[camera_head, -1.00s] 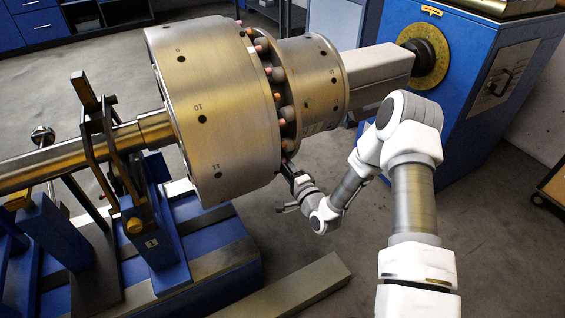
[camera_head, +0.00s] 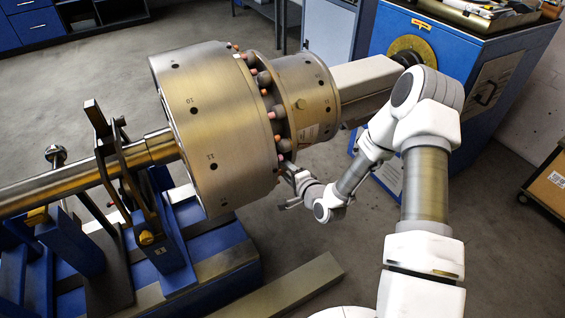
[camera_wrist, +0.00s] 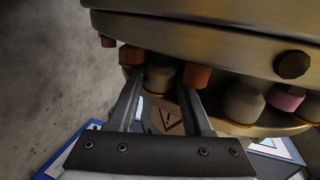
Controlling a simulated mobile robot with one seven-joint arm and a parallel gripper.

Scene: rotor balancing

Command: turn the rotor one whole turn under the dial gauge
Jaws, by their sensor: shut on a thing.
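The rotor (camera_head: 225,140) is a large brass-coloured drum with numbered holes, lying on its side, with a smaller drum (camera_head: 312,85) to its right. Several grey and copper-coloured studs (camera_head: 265,79) ring the gap between the drums. My gripper (camera_head: 284,165) is at the lower front of this ring. In the wrist view my gripper (camera_wrist: 162,88) has its fingers on both sides of a grey rounded stud (camera_wrist: 158,78) and is shut on it. A small round silver head (camera_head: 56,153) stands near the shaft at left; I cannot tell whether it is the dial gauge.
The rotor's shaft (camera_head: 85,178) rests in a blue stand (camera_head: 160,232) at left. A blue machine cabinet (camera_head: 455,70) stands at the back right. A long metal bar (camera_head: 285,288) lies on the floor in front.

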